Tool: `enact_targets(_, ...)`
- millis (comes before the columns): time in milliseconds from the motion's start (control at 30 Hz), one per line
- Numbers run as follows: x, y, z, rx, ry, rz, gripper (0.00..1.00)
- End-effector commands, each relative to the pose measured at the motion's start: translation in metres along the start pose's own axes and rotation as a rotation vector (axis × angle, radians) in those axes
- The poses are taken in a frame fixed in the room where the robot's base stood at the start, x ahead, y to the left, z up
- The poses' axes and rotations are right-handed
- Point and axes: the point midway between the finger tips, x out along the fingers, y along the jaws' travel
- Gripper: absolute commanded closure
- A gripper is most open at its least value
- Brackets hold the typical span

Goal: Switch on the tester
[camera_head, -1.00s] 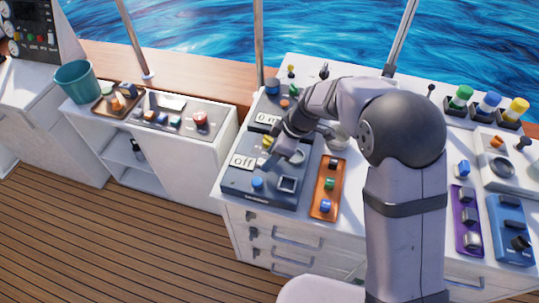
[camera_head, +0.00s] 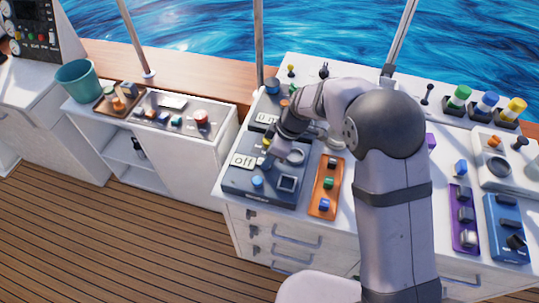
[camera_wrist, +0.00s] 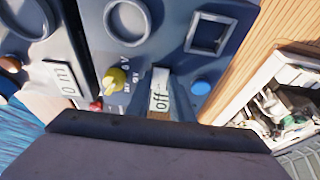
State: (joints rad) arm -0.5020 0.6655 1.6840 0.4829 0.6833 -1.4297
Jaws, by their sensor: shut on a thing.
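The dark blue-grey panel (camera_head: 235,185), which appears to be the tester, sits at the left front corner of the white cabinet. Its small display reads "Off" (camera_head: 242,161) and also shows in the wrist view (camera_wrist: 159,101). It carries a yellow knob (camera_wrist: 115,79), a blue button (camera_wrist: 201,87), a square frame (camera_wrist: 209,34) and a round ring (camera_wrist: 128,22). My gripper (camera_head: 270,158) is low over the panel, between the display and the ring. It is shut on a small control there; its fingertips and that control are largely hidden. The yellow knob and blue button stand apart from it.
A second grey panel (camera_wrist: 35,85) lies just beyond the first. An orange strip with buttons (camera_head: 318,206) lies right of the panel, and a purple strip (camera_head: 460,240) farther right. A lower counter with a teal bucket (camera_head: 78,82) stands left across a gap.

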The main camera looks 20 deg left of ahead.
Motion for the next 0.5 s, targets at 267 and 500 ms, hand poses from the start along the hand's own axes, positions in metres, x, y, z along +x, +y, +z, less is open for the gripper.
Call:
enact_targets(267,-0.0044,-0.0016,-0.0096,-0.006,-0.171,-0.004,1.00)
enact_targets(500,-0.0007,-0.0009,-0.0109,-0.003,-0.271,-0.001,1.00)
